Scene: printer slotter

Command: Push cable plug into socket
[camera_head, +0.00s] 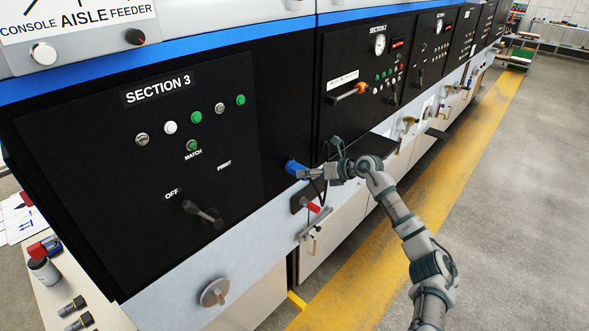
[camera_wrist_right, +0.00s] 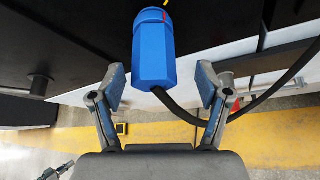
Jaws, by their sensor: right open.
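The blue cable plug (camera_head: 294,167) is at the lower right edge of the black Section 3 panel. In the right wrist view the plug (camera_wrist_right: 153,52) points away from me, with a blue collar (camera_wrist_right: 154,15) at its far end. The socket itself is hidden, so I cannot tell how deep the plug sits. A black cable (camera_wrist_right: 178,108) leaves its near end and curves right. My right gripper (camera_head: 308,174) is right at the plug. In the wrist view its open fingers (camera_wrist_right: 160,84) stand apart on either side of the plug's near end, with gaps visible. My left gripper is not in view.
A red-handled valve (camera_head: 311,206) sits just below the plug. A black lever switch (camera_head: 203,212) and an orange handle (camera_head: 360,88) stick out from the panels. A table (camera_head: 109,312) with loose items is at lower left. The floor on the right is clear.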

